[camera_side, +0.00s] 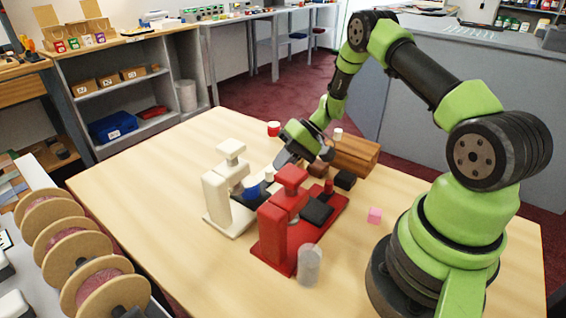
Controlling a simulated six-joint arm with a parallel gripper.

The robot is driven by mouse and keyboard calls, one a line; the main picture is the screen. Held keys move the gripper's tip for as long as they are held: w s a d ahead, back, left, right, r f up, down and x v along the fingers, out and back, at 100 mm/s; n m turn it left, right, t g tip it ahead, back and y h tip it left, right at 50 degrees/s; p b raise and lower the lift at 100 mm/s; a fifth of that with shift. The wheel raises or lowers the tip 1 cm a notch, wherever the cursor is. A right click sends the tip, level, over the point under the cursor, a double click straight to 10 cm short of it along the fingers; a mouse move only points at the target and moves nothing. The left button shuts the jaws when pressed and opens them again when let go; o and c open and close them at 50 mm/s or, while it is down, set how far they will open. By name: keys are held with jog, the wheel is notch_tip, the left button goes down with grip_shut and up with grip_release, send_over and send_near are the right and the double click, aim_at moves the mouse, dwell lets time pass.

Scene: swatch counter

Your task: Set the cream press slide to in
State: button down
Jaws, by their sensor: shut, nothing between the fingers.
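The cream press (217,200) stands upright on the table, left of the red press (272,235). Its dark slide plate (240,199) shows low on its right side, with a blue piece (252,192) at it. A small cream knob (268,174) shows farther right, towards my gripper. The red press hides part of the slide, so I cannot tell exactly how far out it sits. My gripper (280,163) is shut and empty, pointing down just behind the cream knob. I cannot tell whether it touches the knob.
Behind the red press lie a wooden block (355,153), a black block (345,180) and a brown block (318,169). A grey cylinder (309,266) and a pink cube (375,215) stand nearer. The table's left part is clear.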

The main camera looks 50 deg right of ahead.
jog(key=shift+a, duration=2.4)
jog(key=d, duration=0.1)
jog(key=s+d, duration=0.1)
jog(key=d, duration=0.1)
jog(key=s+d, duration=0.1)
jog(key=d, duration=0.1)
jog(key=shift+r, duration=0.35)
jog(key=v, duration=0.9)
jog(key=a+r+g+h, duration=0.1)
jog(key=a+r+h, duration=0.1)
jog(key=a+r, duration=0.45)
jog(key=s+a+r+n+t+h, duration=0.1)
jog(key=s+a+r+t+h, duration=0.3)
jog(key=s+a+r, duration=0.7)
jog(key=s+r, duration=0.3)
jog(key=s, duration=0.1)
jog(key=shift+r, duration=0.4)
